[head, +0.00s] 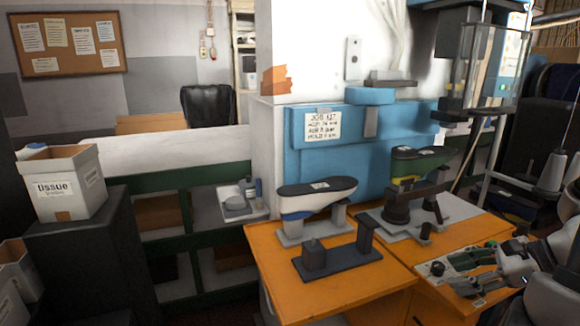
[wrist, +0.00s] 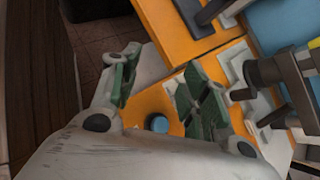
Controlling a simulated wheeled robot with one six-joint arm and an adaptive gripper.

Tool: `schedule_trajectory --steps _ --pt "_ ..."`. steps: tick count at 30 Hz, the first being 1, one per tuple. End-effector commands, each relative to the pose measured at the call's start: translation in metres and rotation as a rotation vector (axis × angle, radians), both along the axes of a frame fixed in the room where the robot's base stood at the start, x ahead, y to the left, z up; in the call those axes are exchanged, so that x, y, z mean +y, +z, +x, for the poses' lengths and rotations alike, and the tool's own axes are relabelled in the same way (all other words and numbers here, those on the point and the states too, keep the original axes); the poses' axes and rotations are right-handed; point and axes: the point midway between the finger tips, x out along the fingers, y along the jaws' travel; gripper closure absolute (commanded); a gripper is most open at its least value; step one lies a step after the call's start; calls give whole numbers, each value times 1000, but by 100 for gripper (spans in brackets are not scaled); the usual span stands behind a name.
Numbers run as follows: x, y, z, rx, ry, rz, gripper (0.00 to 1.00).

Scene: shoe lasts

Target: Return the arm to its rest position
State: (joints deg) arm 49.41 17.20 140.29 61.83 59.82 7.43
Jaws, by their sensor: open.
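My gripper (head: 452,271) is at the lower right of the head view, over the right part of the orange bench (head: 330,300). Its green-padded fingers stand apart with nothing between them. In the wrist view the open gripper (wrist: 163,65) shows the orange bench top and a dark floor beyond its fingers. My arm comes in from the right edge of the head view; much of it is cut off.
A blue-and-white shoe last (head: 312,198) and a green-yellow one (head: 412,168) sit sole-up on stands. An empty dark stand (head: 335,259) is in front. A small control box (head: 434,268) lies close to my gripper. A tissue box (head: 62,185) stands at left.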

Motion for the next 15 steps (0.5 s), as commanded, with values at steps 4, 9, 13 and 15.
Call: schedule_trajectory --steps 4,9,13,15 --pt "7 23 -52 -47 471 -287 54" --pt "-13 62 -84 -123 977 -651 54" --pt "-25 103 -85 -205 1272 -929 54" --pt "-25 126 -82 -262 1381 -1064 54"
